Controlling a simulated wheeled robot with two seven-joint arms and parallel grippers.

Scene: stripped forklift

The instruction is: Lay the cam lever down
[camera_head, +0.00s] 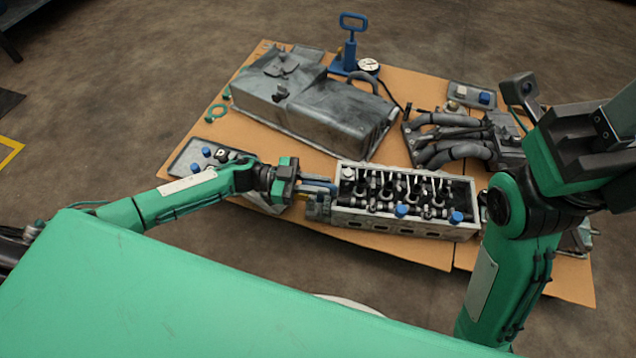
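The cylinder head (408,220), a pale grey open-topped block, lies on the cardboard, with several valve parts and two blue caps on top. My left gripper (318,195) is at its left end, low over the cardboard. A small blue bar-like part (320,184) shows at the fingers. I cannot tell whether it is the cam lever, or whether the fingers are shut on it. My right arm (505,220) stands in front of the head's right end. Its gripper does not show. No cam lever can be made out for certain.
A large grey metal cover (310,108) lies behind the head, with dark curved pipes (452,138) to its right. A blue hand pump (349,45) with a gauge stands at the back. A parts tray (186,156) lies at left, a smaller tray (470,97) at back right.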

